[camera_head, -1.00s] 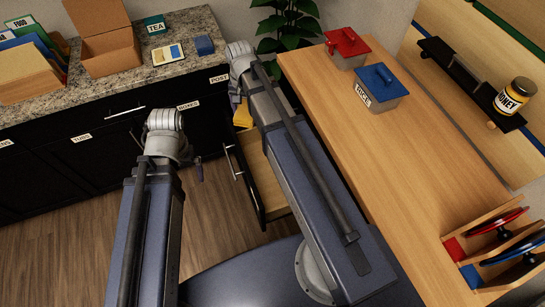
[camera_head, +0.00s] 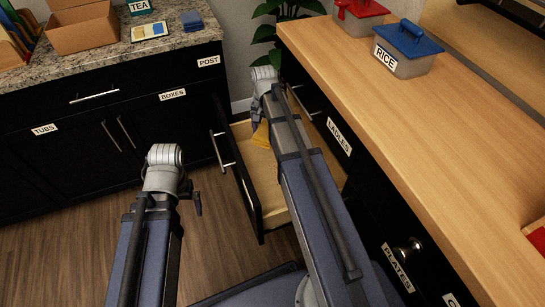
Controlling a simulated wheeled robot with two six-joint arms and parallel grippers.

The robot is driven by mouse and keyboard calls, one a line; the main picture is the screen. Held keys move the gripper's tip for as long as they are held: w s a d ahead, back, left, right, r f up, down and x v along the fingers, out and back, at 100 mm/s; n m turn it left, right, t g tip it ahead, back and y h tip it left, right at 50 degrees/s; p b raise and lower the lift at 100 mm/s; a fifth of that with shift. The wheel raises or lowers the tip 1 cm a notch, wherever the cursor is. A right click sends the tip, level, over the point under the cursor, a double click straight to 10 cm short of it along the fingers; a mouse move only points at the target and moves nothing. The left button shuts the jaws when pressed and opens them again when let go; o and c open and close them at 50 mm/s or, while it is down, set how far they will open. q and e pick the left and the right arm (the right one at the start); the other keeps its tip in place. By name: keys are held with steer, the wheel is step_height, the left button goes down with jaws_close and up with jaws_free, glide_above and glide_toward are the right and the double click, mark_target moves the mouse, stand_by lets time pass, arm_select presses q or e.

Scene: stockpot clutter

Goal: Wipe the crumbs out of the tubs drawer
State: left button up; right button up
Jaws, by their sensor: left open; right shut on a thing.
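An open drawer (camera_head: 264,178) with a pale wood inside and a black front stands out from the right-hand unit; its label is not visible. A TUBS label (camera_head: 44,129) is on the dark left-hand cabinet, which looks closed there. My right gripper (camera_head: 257,118) is over the far end of the open drawer, its fingers mostly hidden behind my arm. It is shut on a yellow cloth-like thing (camera_head: 261,136), which hangs at or just over the drawer floor; contact is unclear. My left gripper (camera_head: 193,196) is open, left of the drawer, over the floor. I cannot make out any crumbs.
The wooden counter (camera_head: 440,120) on the right carries a RICE tub (camera_head: 405,62) with a blue lid and a red-lidded tub (camera_head: 358,18). The granite counter (camera_head: 100,60) at the left holds a cardboard box (camera_head: 84,27). The wooden floor (camera_head: 60,240) at the lower left is clear.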

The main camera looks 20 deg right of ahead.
arm_select(q)
step_height(320, 180, down, 9)
steer(key=b, duration=0.7)
arm_select(e)
glide_toward(276, 169)
steer(key=w, duration=0.2)
steer(key=w+r, duration=0.1)
steer(key=shift+w+d+r+m, duration=0.1)
steer(key=shift+w+r+m, duration=0.05)
steer(key=shift+w+m, duration=0.2)
arm_select(q)
step_height(276, 169, down, 6)
steer(key=b, duration=0.6)
arm_select(e)
step_height(276, 169, down, 6)
arm_select(q)
steer(key=shift+f+b, duration=0.95)
steer(key=shift+f, duration=0.05)
arm_select(e)
steer(key=shift+f, duration=1.05)
steer(key=shift+r, duration=0.1)
steer(key=shift+s, duration=0.15)
steer(key=shift+s+r, duration=0.1)
steer(key=shift+s, duration=1.5)
arm_select(q)
steer(key=shift+r, duration=0.15)
